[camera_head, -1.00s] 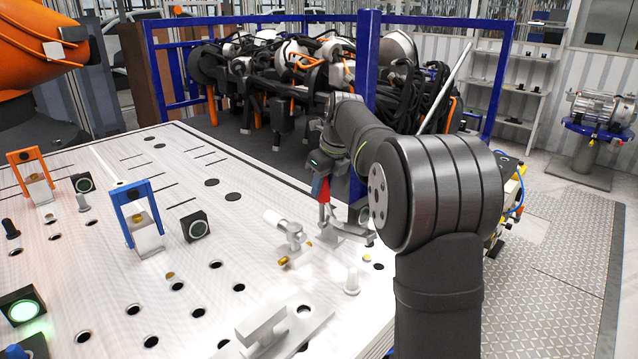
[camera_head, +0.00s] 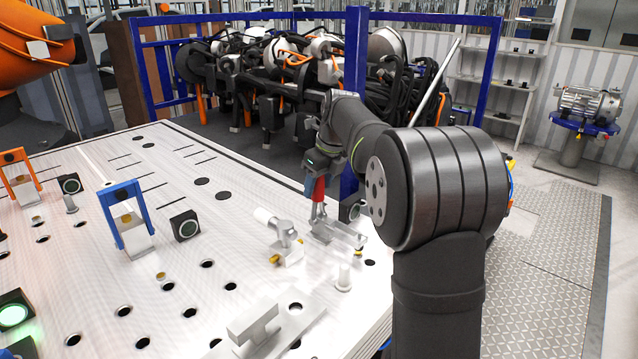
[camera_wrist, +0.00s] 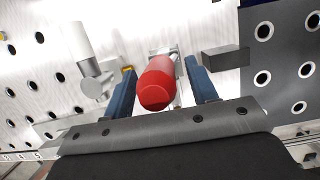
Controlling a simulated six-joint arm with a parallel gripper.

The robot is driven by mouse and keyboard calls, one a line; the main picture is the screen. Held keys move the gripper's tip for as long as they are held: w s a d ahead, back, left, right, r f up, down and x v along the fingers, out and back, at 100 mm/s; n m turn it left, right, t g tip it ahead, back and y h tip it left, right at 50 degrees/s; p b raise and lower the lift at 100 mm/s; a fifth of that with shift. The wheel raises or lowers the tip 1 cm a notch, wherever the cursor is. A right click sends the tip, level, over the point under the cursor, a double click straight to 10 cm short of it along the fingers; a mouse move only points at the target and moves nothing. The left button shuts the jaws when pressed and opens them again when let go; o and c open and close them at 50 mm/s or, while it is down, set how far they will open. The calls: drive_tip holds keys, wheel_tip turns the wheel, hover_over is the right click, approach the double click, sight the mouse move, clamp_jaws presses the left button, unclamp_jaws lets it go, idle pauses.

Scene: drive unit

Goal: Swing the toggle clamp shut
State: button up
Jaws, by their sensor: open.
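The toggle clamp (camera_head: 338,236) is a silver metal mechanism with a red handle (camera_head: 318,188), near the table's right edge. The handle stands about upright in the head view. My gripper (camera_head: 315,170) is at the top of the handle, coming from above. In the wrist view the red handle (camera_wrist: 157,84) lies between the two blue fingers of my gripper (camera_wrist: 160,68). The fingers are open, with a gap visible on the handle's left and right. The clamp's lower metal parts are mostly hidden behind the handle in the wrist view.
A short pale post (camera_head: 344,276) and a metal bar fixture (camera_head: 262,328) are nearer. The perforated white table (camera_head: 215,245) has free room leftward.

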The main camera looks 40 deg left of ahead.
drive_tip(key=shift+r, duration=4.5)
drive_tip(key=shift+f, duration=0.1)
wheel_tip(320, 180, down, 9)
drive_tip(key=shift+r, duration=0.15)
drive_tip(key=shift+a, duration=0.15)
